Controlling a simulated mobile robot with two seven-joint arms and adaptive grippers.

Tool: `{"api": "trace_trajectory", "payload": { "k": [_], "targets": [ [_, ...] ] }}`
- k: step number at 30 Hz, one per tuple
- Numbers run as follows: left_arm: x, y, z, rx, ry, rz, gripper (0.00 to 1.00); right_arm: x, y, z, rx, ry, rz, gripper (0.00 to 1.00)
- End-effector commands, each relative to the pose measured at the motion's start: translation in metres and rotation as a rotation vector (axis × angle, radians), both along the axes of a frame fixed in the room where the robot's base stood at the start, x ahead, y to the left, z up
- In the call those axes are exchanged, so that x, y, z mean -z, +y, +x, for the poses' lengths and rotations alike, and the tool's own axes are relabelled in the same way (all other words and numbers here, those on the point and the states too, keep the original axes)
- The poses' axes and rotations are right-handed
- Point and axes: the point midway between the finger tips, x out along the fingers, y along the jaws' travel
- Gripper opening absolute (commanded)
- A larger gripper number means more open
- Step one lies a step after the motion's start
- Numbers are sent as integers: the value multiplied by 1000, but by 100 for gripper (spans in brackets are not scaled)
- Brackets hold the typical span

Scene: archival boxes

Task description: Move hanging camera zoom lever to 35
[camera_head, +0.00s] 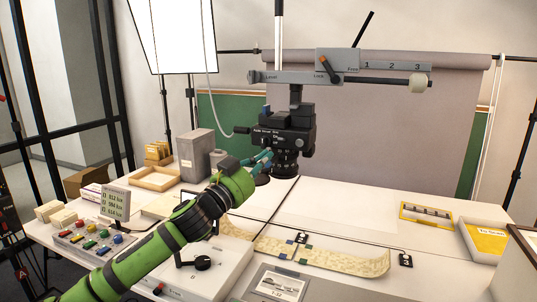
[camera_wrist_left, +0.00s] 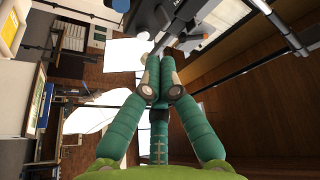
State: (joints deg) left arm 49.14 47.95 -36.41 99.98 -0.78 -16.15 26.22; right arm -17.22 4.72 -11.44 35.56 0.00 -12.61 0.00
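The black hanging camera (camera_head: 285,133) hangs from the overhead bracket at the centre of the head view, its lens (camera_head: 284,166) pointing down. Small white markings show on its front, but I cannot read a 35 or pick out the zoom lever for certain. My left gripper (camera_head: 268,156), with teal fingers, is at the left side of the lens. In the left wrist view the fingertips (camera_wrist_left: 161,82) are drawn together. A pale grey bar (camera_wrist_left: 172,32) lies just beyond them, below dark camera parts. I cannot tell whether they touch it. My right gripper is out of view.
Below, the white table holds a patterned strip (camera_head: 330,259), a control panel (camera_head: 88,240) and a yellow-framed tray (camera_head: 427,226). A grey box (camera_head: 196,153) stands behind my arm.

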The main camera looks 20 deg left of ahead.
Motion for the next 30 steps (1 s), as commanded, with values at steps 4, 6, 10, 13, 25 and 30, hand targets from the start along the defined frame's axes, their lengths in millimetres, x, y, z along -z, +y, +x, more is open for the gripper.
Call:
{"api": "trace_trajectory", "payload": {
  "k": [4,6,10,13,25,30],
  "targets": [
    [-15,-12,29,2,-1,-2,0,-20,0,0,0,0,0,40],
    [-17,-14,40,-1,-1,-2,0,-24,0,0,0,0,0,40],
    [-3,-10,50,-2,6,0,0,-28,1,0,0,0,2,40],
    [8,-2,50,-2,4,-1,0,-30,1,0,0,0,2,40],
    [19,5,51,0,0,0,0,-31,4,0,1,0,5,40],
    [19,7,51,1,0,1,0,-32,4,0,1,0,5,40]
  ]
}}
